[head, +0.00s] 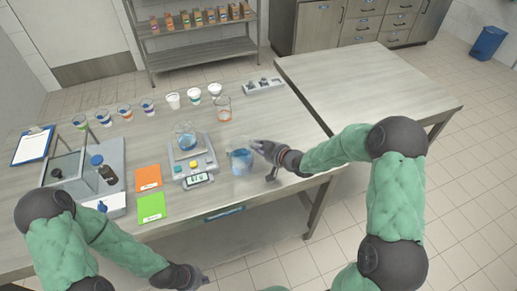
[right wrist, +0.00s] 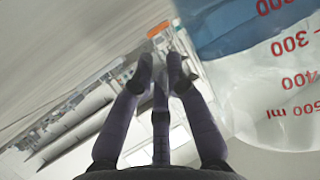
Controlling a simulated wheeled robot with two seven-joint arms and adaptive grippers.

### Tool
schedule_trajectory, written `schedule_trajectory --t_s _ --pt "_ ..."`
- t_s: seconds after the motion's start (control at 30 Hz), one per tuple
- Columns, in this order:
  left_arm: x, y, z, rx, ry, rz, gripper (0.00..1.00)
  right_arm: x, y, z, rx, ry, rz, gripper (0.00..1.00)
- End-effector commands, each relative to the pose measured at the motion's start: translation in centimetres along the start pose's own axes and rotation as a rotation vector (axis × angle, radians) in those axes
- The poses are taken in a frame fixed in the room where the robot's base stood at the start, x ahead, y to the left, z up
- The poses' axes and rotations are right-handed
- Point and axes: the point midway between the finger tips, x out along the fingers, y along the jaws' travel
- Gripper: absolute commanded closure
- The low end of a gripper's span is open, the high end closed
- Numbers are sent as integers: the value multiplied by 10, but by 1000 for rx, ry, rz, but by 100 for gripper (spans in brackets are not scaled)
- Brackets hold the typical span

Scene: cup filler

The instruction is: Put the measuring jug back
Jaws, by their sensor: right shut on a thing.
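The measuring jug (head: 240,161) is clear with blue liquid, near the table's front edge just right of the scale. In the right wrist view the jug (right wrist: 268,75) fills the upper right, with a red scale up to 500 ml. My right gripper (head: 262,148) is at the jug's right side, shut on it; the exact grip is hard to see. Its fingers (right wrist: 160,75) show beside the jug wall. I cannot tell whether the jug touches the table. My left gripper (head: 200,279) is low in front of the table, away from the jug; its opening is unclear.
A beaker with blue liquid (head: 185,137) stands on the scale (head: 194,165). An orange card (head: 148,177) and a green card (head: 151,208) lie left of it. Several cups and a beaker (head: 223,113) line the back. The table right of the jug is mostly clear.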

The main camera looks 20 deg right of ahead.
Motion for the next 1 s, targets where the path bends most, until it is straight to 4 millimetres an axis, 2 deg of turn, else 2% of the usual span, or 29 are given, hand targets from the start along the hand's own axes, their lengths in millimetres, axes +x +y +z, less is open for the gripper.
schedule_trajectory --t_s 0.43,0.47,0.5,0.53,0.93,1.0 --pt "4 -2 0 0 0 0 100 3 1 4 -2 6 2 100" --pt "4 -2 0 0 0 0 100 3 1 5 -2 2 1 79" --pt "4 -1 0 0 0 0 100 2 1 5 -2 2 1 68" --pt "4 -1 0 0 0 0 100 2 1 5 -2 2 1 61" --pt "1 0 0 0 0 0 100 1 0 2 -2 2 1 61" --pt "-1 0 0 0 0 0 100 -5 1 1 -1 2 2 61"
